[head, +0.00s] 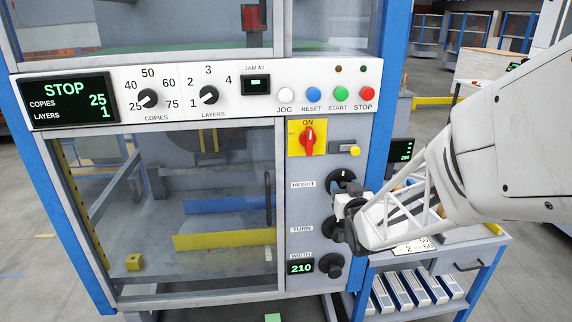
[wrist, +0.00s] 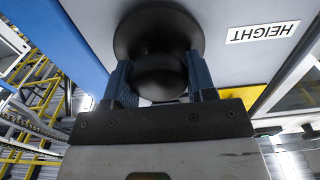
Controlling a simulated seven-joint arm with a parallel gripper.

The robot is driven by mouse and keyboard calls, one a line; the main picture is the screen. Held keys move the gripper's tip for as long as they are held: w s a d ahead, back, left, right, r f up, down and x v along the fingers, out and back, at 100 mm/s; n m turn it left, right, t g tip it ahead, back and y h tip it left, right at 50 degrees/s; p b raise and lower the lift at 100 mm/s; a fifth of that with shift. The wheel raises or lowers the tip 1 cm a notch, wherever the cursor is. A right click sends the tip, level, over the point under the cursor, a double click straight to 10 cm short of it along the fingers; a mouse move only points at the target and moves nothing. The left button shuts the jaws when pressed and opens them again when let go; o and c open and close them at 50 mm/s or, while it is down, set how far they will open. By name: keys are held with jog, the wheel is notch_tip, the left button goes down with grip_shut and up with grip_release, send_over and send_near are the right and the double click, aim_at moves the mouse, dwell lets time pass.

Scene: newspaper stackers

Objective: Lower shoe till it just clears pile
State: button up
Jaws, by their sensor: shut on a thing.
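My gripper (head: 346,207) is at the control panel, right of the HEIGHT label (head: 303,184). In the wrist view my gripper (wrist: 160,82) has its two fingers on either side of the round black height knob (wrist: 160,35), shut on it. The head view shows part of the height knob (head: 342,176) above the fingers. The TURN knob is mostly hidden behind my gripper. Behind the window are a blue plate (head: 228,203) and a yellow plate (head: 222,240). I cannot clearly make out the shoe or a pile there.
The width knob (head: 331,267) and its display (head: 300,267), reading 210, sit below. A red switch (head: 308,135) on yellow is above. A blue frame post (head: 385,100) stands close right of the knobs. A cart (head: 470,262) with shelved bundles stands lower right.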

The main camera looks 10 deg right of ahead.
jog(key=shift+m, duration=0.5)
jog(key=m, duration=0.3)
jog(key=shift+d, duration=0.1)
jog(key=shift+m, duration=2.4)
jog(key=shift+d+f, duration=0.1)
jog(key=o, duration=0.9)
jog(key=shift+s, duration=0.15)
jog(key=s, duration=0.7)
jog(key=shift+s, duration=0.3)
